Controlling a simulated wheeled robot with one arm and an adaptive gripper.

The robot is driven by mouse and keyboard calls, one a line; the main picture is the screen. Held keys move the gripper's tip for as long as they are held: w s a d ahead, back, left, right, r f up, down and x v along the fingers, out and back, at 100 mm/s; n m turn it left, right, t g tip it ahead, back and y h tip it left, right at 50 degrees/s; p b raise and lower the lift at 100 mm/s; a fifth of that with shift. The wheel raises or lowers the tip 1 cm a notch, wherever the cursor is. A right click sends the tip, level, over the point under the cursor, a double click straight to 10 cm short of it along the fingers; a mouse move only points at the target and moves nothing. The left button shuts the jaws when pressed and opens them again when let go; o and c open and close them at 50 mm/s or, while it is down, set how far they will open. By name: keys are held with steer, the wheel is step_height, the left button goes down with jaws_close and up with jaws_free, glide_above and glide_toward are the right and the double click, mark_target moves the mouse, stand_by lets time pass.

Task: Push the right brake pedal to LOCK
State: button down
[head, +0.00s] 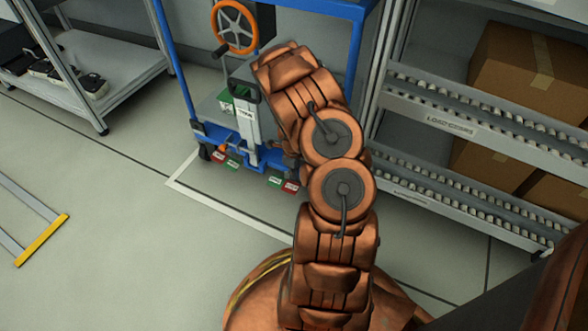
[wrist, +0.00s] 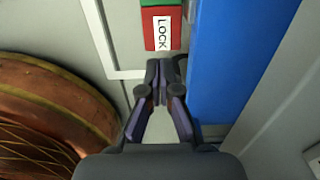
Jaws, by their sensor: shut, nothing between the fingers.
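The right brake pedal has a green part (head: 275,181) and a red part (head: 291,187), low at the right front of the blue cart (head: 355,50). In the wrist view the red pedal part (wrist: 149,30) carries a white label (wrist: 163,29) reading LOCK, with an edge of the green part (wrist: 160,3) above it. My gripper (wrist: 165,66) is shut and empty, its fingertips just below the red part in the picture. I cannot tell whether they touch it. In the head view my arm hides the gripper.
A left pedal pair, red (head: 219,155) and green (head: 233,164), sits at the cart's other front corner. A roller rack (head: 440,124) with cardboard boxes (head: 530,68) stands close on the right. White floor lines (head: 215,206) mark the bay. Open floor lies to the left.

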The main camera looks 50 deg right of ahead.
mark_target(294, 188)
step_height(294, 188, down, 6)
steer(key=shift+f+b, duration=0.2)
steer(key=shift+b, duration=1)
steer(key=shift+r+p, duration=0.15)
steer(key=shift+p, duration=0.15)
steer(key=shift+w+r+t+p, duration=0.1)
steer(key=shift+w+t+p, duration=0.15)
steer(key=shift+p, duration=0.8)
